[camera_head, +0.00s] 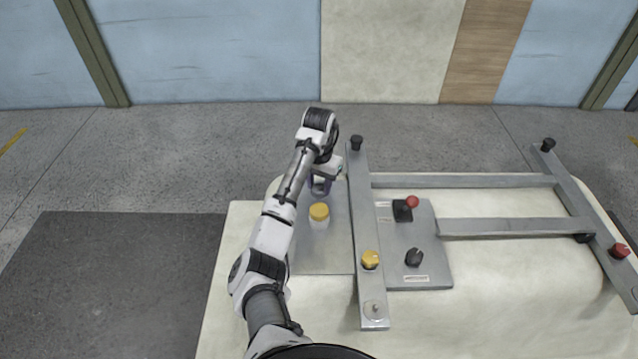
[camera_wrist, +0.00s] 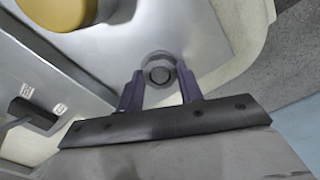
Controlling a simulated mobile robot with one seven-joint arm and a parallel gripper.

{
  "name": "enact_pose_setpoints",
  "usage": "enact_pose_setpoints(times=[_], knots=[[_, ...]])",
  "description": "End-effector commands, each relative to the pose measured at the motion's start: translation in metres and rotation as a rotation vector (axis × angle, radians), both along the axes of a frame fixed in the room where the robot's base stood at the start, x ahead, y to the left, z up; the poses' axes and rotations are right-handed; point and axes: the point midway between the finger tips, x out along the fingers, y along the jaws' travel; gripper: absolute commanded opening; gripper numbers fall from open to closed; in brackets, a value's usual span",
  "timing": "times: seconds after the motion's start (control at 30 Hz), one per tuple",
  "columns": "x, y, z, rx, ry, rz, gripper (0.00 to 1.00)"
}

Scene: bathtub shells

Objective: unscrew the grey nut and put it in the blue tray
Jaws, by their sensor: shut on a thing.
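My gripper (camera_head: 320,186) is at the far left corner of the pale shell, beyond the yellow-capped jar. In the wrist view its purple fingers (camera_wrist: 158,80) are shut on the grey nut (camera_wrist: 159,70), a small round piece with a lighter ring around it. I cannot tell whether the nut is free or sits on a stud. The gripper hides it in the head view. I can make out no blue tray in either view.
A white jar with a yellow cap (camera_head: 319,211) stands on a grey plate (camera_head: 322,262), close to my gripper. A metal frame (camera_head: 358,200) with black, yellow and red knobs lies to the right. The pale shell (camera_head: 500,330) is clear in front.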

Motion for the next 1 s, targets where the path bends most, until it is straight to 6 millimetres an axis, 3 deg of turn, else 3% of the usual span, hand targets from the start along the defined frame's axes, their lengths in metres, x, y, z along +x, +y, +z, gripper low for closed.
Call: enact_pose_setpoints(times=[0.5, 0.83, 0.87, 1.0], knots=[[-0.0002, -0.0010, -0.0005, -0.001, 0.001, 0.769, 0.10], [0.0000, 0.0003, -0.0002, 0.000, 0.000, 0.829, 0.10], [0.0000, 0.0003, -0.0002, 0.000, 0.000, 0.829, 0.40], [0.0000, 0.0003, -0.0001, 0.000, 0.000, 0.828, 0.58]])
